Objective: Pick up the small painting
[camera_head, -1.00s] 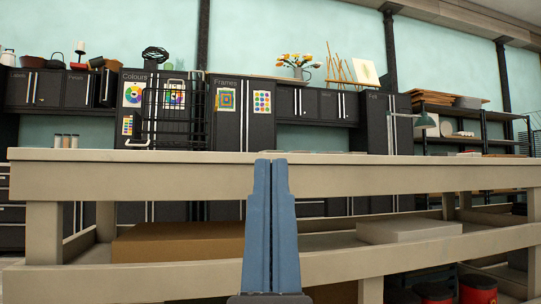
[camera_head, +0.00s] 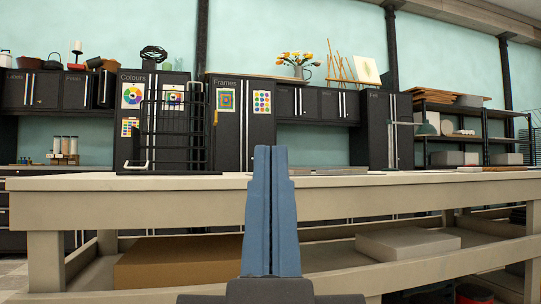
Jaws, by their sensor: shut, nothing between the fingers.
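My gripper (camera_head: 270,150) points up in the middle of the view, in front of the workbench (camera_head: 120,205). Its blue fingers are together with nothing between them. Small colourful sheets, such as a concentric-square print (camera_head: 227,99) and a dotted print (camera_head: 262,102), are on the cabinet doors. I cannot tell which of these is the small painting. Thin flat items (camera_head: 340,170) lie on the bench top, too edge-on to identify.
The bench spans the view, with a brown box (camera_head: 175,262) and a pale slab (camera_head: 407,243) on its lower shelf. A dark shelf unit (camera_head: 470,135) is at the right.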

